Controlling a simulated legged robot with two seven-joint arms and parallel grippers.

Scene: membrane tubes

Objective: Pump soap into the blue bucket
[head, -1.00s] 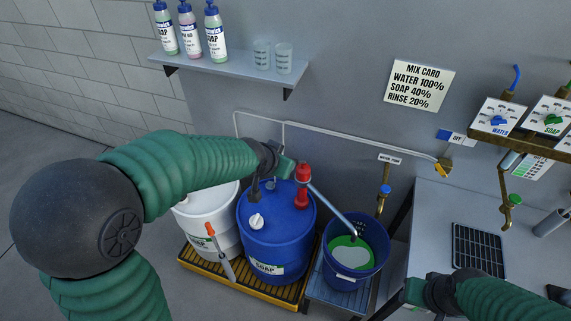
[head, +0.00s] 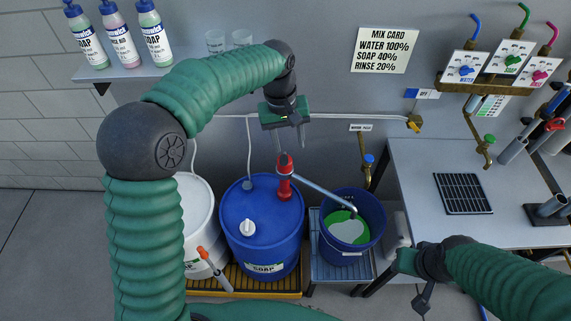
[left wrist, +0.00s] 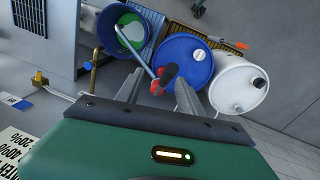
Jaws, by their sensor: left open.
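The blue soap drum (head: 262,235) stands upright with a red hand pump (head: 284,186) on its top. The pump's grey spout (head: 325,193) slopes down to the right and ends inside the blue bucket (head: 333,253). The bucket holds green liquid with a pale patch. My left gripper (head: 289,146) is open, pointing down just above the pump's red head. In the left wrist view, the pump (left wrist: 157,88) shows between my open fingers (left wrist: 160,82). My right gripper (head: 405,260) is low at the right, beside the bench; its jaws are not clear.
A white drum (head: 196,210) stands left of the blue one, with an orange-handled tool in front. Drums stand on a yellow-edged grate (head: 250,289); the bucket is on a blue grate (head: 325,272). A bottle shelf (head: 185,65) is above left. A bench (head: 415,180) is right.

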